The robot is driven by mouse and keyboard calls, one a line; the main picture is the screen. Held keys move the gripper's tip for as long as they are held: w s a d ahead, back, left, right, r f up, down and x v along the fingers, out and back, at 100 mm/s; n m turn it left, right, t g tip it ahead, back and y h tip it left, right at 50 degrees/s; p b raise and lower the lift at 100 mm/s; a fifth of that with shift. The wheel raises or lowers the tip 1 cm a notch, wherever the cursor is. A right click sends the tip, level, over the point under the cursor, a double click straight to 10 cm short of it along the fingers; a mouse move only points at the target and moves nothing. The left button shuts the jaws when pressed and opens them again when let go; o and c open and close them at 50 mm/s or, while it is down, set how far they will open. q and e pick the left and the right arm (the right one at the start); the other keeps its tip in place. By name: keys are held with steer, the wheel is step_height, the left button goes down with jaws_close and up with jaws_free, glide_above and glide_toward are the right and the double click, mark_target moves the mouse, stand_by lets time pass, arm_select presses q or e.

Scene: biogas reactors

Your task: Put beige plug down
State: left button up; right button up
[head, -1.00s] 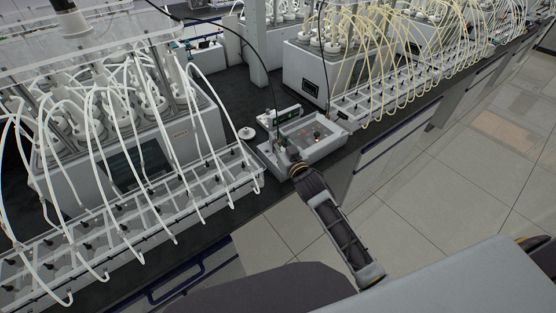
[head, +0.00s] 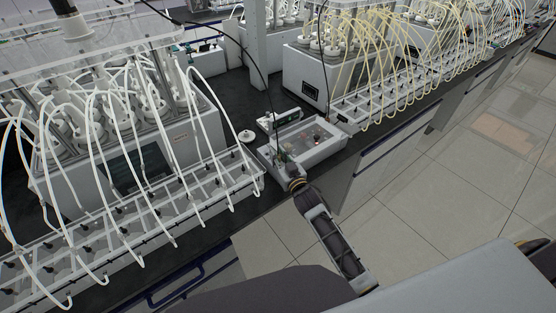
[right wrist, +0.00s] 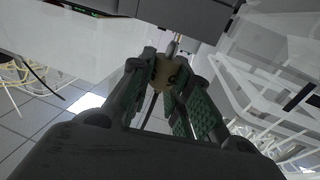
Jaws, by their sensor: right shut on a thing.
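In the right wrist view, the beige plug (right wrist: 167,73) sits between the green-padded fingers of my right gripper (right wrist: 170,82). The gripper is shut on it. A thin metal tip points up from the plug towards a grey housing (right wrist: 185,14), and a dark cable hangs below it. I cannot tell whether the tip touches the housing. In the head view my right gripper (head: 284,164) is at the front left side of the grey box device (head: 318,152) on the bench; the plug is too small to make out there. My left gripper is not in view.
A reactor unit with white tubes (head: 160,140) stands to the left, and one with yellow tubes (head: 305,72) to the right. A white round disc (head: 246,136) lies on the dark bench (head: 228,95) beside the device. The bench's front edge is close to my right gripper.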

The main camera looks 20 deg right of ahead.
steer(key=shift+f+p, duration=0.35)
steer(key=shift+f, duration=0.7)
steer(key=shift+f, duration=0.2)
steer(key=o, duration=0.9)
steer(key=shift+c, duration=0.2)
steer(key=shift+b, duration=0.35)
